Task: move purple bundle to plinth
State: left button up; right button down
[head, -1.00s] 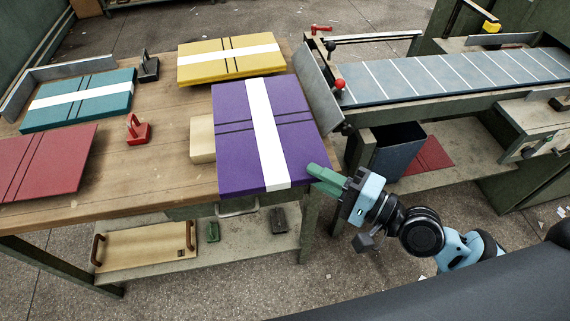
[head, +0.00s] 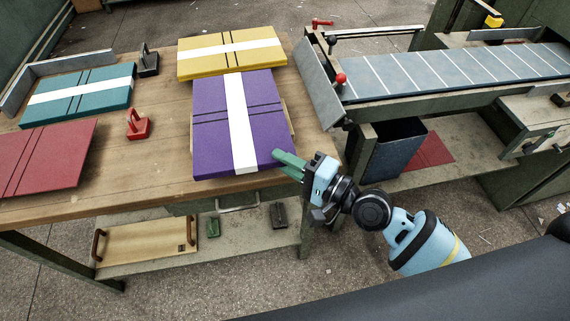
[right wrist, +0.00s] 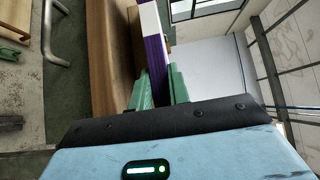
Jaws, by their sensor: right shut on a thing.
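The purple bundle (head: 212,124) is a flat purple board stack with a white band and two dark lines. My right gripper (head: 288,161) is shut on its near right corner, and in the right wrist view the green fingers (right wrist: 160,85) clasp the edge of the purple bundle (right wrist: 156,62). The bundle lies over the pale wooden plinth (head: 288,116), which shows only as a thin strip along the bundle's right side; the rest is hidden. I cannot tell whether the bundle touches the plinth or is a little above it. My left gripper is not in view.
A yellow bundle (head: 202,63) lies just behind. A teal bundle (head: 60,112) and a red board (head: 60,165) lie at the left. A red clamp-like block (head: 138,126) stands between. A grey upright plate (head: 318,85) and a feeder bed (head: 440,76) are at the right.

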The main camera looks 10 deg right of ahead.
jog(key=shift+f, duration=0.35)
jog(key=shift+w+r, duration=0.1)
jog(key=shift+r, duration=0.05)
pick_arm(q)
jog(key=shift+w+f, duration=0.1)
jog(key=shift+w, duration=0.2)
pick_arm(e)
jog(key=c, duration=1.6)
grip_release()
jog(key=shift+f, duration=0.35)
jog(key=shift+c, duration=0.2)
jog(key=o, duration=0.3)
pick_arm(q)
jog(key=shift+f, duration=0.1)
pick_arm(e)
jog(key=shift+r, duration=0.1)
